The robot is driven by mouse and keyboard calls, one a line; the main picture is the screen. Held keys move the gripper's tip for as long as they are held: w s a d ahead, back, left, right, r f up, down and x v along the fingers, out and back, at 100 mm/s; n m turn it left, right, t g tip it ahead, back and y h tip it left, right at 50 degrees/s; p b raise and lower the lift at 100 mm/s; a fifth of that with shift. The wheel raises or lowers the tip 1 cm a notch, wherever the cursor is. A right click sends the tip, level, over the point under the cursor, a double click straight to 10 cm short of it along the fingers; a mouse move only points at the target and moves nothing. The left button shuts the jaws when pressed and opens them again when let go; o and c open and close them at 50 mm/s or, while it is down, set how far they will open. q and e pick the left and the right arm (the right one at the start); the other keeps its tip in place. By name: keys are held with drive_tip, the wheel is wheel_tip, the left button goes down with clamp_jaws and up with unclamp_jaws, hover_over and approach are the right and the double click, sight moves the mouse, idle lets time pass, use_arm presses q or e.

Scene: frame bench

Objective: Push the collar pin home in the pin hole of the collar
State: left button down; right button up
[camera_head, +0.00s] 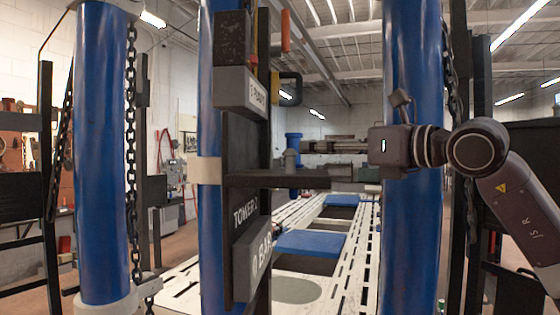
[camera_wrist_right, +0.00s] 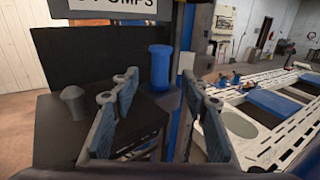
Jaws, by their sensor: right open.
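A dark shelf (camera_head: 250,181) juts from the tower board. A grey round-headed peg (camera_head: 290,160) stands upright on it, and a blue flanged cylinder (camera_head: 294,138) stands just behind. In the right wrist view, the grey peg (camera_wrist_right: 72,100) is left of the fingers and the blue cylinder (camera_wrist_right: 160,68) is beyond the gap between them. I cannot tell which is the collar pin; no pin hole is clearly visible. My right gripper (camera_head: 310,152) is open and empty beside them, its fingers (camera_wrist_right: 155,105) apart. My left gripper is out of view.
Blue columns stand left (camera_head: 103,150) and right (camera_head: 408,240) of the tower, with hanging chains (camera_head: 130,150). Grey labelled blocks (camera_head: 240,90) are fixed above and below the shelf. A white slotted bench (camera_head: 335,250) stretches behind.

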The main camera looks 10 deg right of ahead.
sight(298, 143)
drive_tip(key=w+a+p, duration=0.1)
drive_tip(key=w+a+r+p, duration=0.1)
drive_tip(key=w, duration=0.1)
drive_tip(key=shift+w+p, duration=0.1)
drive_tip(key=shift+p, duration=0.2)
drive_tip(key=p+x, duration=0.1)
drive_tip(key=x, duration=0.1)
drive_tip(key=shift+w+a+p, duration=0.1)
drive_tip(key=shift+w+p, duration=0.15)
drive_tip(key=shift+p, duration=0.05)
drive_tip(key=shift+w+a+f, duration=0.2)
drive_tip(key=shift+w, duration=0.3)
drive_tip(key=shift+w+a+f, duration=0.15)
drive_tip(key=shift+w, duration=0.35)
drive_tip(key=shift+s, duration=0.2)
drive_tip(key=shift+c, duration=0.5)
drive_tip(key=shift+d, duration=0.1)
drive_tip(key=shift+c, duration=1.2)
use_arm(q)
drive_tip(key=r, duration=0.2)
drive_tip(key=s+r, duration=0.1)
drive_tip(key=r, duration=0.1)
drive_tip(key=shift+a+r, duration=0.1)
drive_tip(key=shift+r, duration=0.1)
use_arm(e)
drive_tip(key=shift+r, duration=0.1)
clamp_jaws()
